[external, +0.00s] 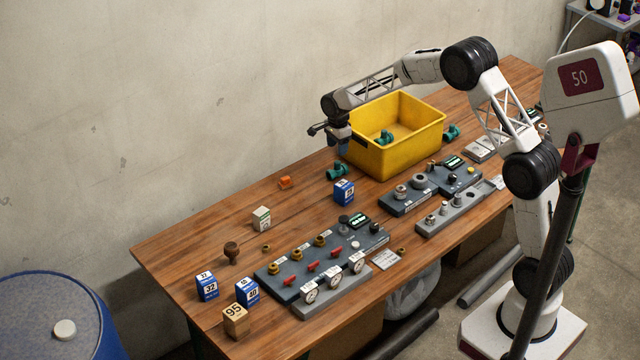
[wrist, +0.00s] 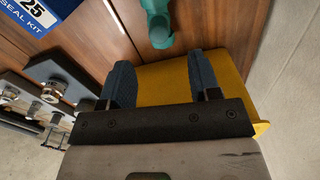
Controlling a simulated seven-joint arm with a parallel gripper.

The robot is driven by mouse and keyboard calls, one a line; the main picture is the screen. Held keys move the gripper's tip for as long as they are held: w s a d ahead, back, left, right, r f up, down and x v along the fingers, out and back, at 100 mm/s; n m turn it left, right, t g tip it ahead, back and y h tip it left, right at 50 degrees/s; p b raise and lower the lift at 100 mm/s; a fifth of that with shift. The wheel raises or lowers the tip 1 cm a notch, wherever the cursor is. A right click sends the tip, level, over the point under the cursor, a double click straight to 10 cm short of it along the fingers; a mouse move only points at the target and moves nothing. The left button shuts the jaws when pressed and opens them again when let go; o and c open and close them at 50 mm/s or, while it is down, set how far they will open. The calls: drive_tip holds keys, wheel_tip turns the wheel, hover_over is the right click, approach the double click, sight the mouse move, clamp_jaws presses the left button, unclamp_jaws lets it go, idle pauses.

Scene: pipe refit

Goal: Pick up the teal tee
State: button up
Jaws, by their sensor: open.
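One teal tee (external: 337,171) lies on the wooden table just left of the yellow bin. It also shows at the top edge of the wrist view (wrist: 158,25), partly cut off. My gripper (external: 341,148) is above the table at the bin's left side, over and close to this tee. In the wrist view its two blue fingers (wrist: 160,63) are spread, with nothing between them, and the tee lies beyond the fingertips. A second teal tee (external: 384,138) is inside the yellow bin (external: 398,152). A third teal tee (external: 451,132) lies on the table right of the bin.
The bin's wall is close beside my gripper. A blue seal kit box (external: 344,192) stands near the left tee. An orange part (external: 285,183) lies further left. Grey fixture blocks (external: 410,196) and a gauge panel (external: 322,262) occupy the front side. The table's back left is mostly clear.

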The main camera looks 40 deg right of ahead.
sight(337, 162)
drive_tip(key=shift+f, duration=1.25)
drive_tip(key=shift+f, duration=0.15)
drive_tip(key=shift+s+f, duration=0.1)
drive_tip(key=shift+f, duration=2.35)
drive_tip(key=shift+c, duration=0.5)
drive_tip(key=c, duration=0.9)
drive_tip(key=shift+r, duration=0.1)
drive_tip(key=shift+c, duration=0.2)
